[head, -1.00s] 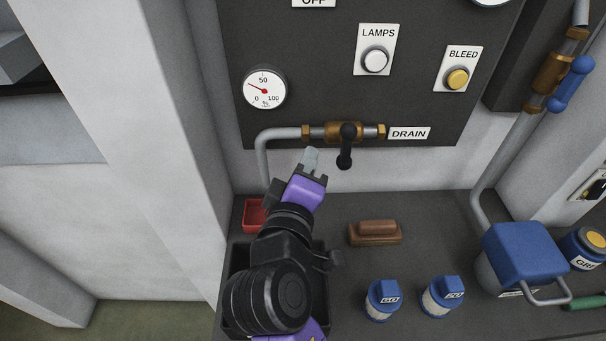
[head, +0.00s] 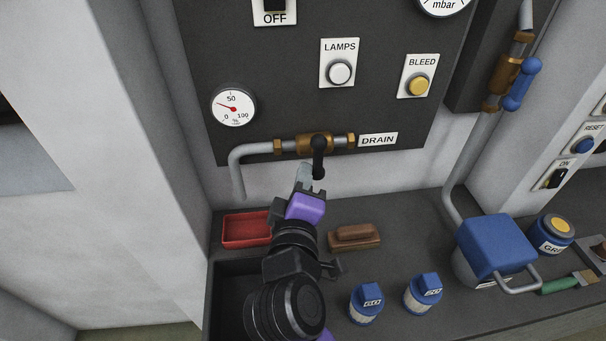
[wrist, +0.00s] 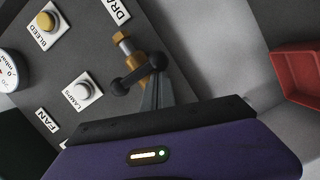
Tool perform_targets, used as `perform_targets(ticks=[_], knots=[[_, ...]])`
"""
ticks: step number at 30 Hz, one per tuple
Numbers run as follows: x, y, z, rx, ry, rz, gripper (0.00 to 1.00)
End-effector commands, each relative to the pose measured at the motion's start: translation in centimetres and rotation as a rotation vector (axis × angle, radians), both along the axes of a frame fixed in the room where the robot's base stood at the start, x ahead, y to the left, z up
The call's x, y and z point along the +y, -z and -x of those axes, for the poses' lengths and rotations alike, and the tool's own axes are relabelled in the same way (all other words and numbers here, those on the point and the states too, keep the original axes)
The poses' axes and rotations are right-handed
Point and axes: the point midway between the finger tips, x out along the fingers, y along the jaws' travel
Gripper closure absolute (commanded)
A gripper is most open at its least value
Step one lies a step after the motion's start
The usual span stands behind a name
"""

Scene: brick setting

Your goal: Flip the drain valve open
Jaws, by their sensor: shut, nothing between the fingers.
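The drain valve (head: 304,144) has a brass body on a horizontal grey pipe, beside the DRAIN label (head: 378,140). Its black lever (head: 318,158) points down, across the pipe. The valve's brass body (wrist: 126,45) and black lever (wrist: 135,77) also show in the wrist view. My gripper (head: 304,173) is shut and empty, its grey fingertips just left of the lever's lower end. In the wrist view the fingers (wrist: 157,92) reach up beside the lever and partly overlap it. I cannot tell whether they touch it.
A red tray (head: 246,230) lies left of my arm. A brown wooden block (head: 354,237), two blue-topped jars (head: 366,303) and a blue-lidded container (head: 495,246) stand on the dark bench to the right. The gauge (head: 233,106) is above the pipe's left end.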

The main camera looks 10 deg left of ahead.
Motion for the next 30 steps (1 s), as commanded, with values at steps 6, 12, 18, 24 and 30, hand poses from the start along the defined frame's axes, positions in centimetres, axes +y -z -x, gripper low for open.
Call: perform_targets(ticks=[6,12,18,24,30], knots=[[-0.1,0.1,0.0,-0.009,0.0,0.036,1.0],[-0.2,0.2,-0.1,-0.019,0.002,0.067,1.0],[-0.3,0.4,-0.1,-0.03,0.001,0.112,1.0],[-0.7,0.7,-0.2,-0.058,0.004,0.216,1.0],[-1.2,1.1,-0.4,-0.107,0.004,0.387,1.0]])
